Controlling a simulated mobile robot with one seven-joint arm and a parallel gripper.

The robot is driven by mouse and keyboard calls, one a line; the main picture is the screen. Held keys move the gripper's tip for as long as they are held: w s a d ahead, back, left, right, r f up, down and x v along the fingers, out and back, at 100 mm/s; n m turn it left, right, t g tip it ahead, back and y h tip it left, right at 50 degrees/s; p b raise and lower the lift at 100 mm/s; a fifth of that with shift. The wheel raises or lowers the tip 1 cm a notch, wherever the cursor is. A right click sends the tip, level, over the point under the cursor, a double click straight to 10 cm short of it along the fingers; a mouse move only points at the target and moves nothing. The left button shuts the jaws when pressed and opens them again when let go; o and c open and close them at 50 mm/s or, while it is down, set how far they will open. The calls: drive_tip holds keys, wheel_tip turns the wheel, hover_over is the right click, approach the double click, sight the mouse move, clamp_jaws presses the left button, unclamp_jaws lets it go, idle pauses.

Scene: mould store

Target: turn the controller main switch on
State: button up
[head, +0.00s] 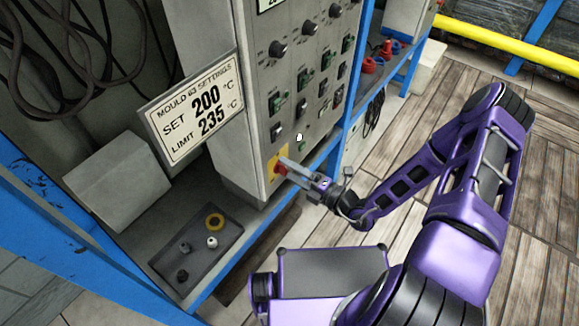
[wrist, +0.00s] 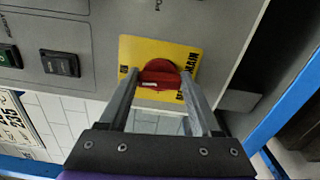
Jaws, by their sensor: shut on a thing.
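The controller (head: 225,75) is a grey box with knobs and switches on its front, standing on a blue-framed shelf. Its main switch is a red rotary knob (wrist: 160,73) on a yellow plate (wrist: 185,48) with black lettering, low on the front panel. In the head view the yellow plate (head: 272,165) is partly covered by my gripper (head: 284,166). In the wrist view my gripper (wrist: 160,85) has one finger on each side of the red knob and is shut on it. I cannot read the switch position.
A sign (head: 195,108) reads "Mould 63 settings, set 200 °C, limit 235 °C". A dark tray (head: 205,262) with small parts and a yellow ring lies on the shelf at lower left. Black rocker switches (wrist: 60,64) sit left of the knob. A blue post (head: 345,125) stands right of the controller.

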drive_tip(key=shift+s+m, duration=0.1)
drive_tip(key=shift+m, duration=0.5)
drive_tip(key=o, duration=1.4)
drive_tip(key=shift+d, duration=0.1)
drive_tip(key=v, duration=1.7)
drive_tip(key=shift+s+d, duration=0.1)
drive_tip(key=shift+f, duration=0.15)
